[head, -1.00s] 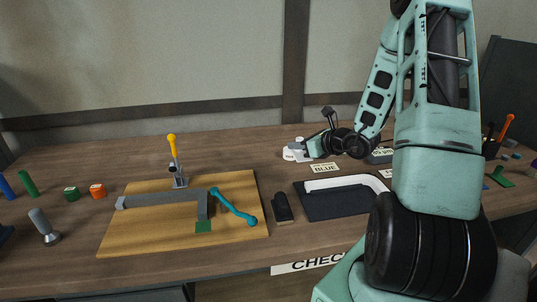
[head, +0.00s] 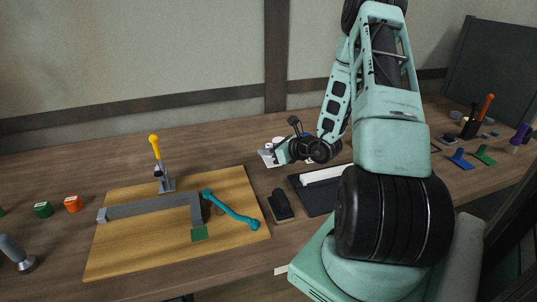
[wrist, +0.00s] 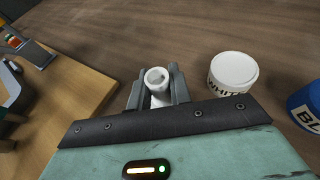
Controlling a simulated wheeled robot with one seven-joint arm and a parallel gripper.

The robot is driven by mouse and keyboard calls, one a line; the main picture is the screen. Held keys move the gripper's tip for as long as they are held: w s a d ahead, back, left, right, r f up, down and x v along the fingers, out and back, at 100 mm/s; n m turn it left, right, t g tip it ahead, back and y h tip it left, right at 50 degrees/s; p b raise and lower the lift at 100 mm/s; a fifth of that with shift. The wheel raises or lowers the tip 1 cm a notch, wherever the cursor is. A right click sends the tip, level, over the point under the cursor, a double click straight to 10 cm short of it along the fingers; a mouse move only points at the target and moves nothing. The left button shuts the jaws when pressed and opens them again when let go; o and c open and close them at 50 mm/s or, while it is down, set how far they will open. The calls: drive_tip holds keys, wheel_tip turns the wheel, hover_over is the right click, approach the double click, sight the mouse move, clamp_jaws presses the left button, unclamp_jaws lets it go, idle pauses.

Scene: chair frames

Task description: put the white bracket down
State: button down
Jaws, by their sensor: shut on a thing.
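My gripper (wrist: 158,90) is shut on a small white piece, the white bracket (wrist: 157,75), whose round end with a hole shows between the two grey fingers in the wrist view. Its lower part is hidden by the fingers and the gripper body. In the head view my gripper (head: 274,154) is low over the back middle of the workbench, behind the wooden board's right edge. A pale patch shows beside its tip there; I cannot tell whether it is the bracket. I cannot tell whether the bracket touches the bench.
A white-lidded jar (wrist: 232,72) stands just right of the fingers, with a blue jar (wrist: 308,105) beyond. The wooden board (head: 130,252) holds a grey bent frame (head: 150,207). A white bar (head: 325,174) lies on a dark mat (head: 312,199). Bare wood lies ahead of the fingers.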

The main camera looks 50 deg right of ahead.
drive_tip(key=shift+f, duration=1)
drive_tip(key=shift+f, duration=0.1)
drive_tip(key=shift+f, duration=0.15)
drive_tip(key=c, duration=1.3)
unclamp_jaws()
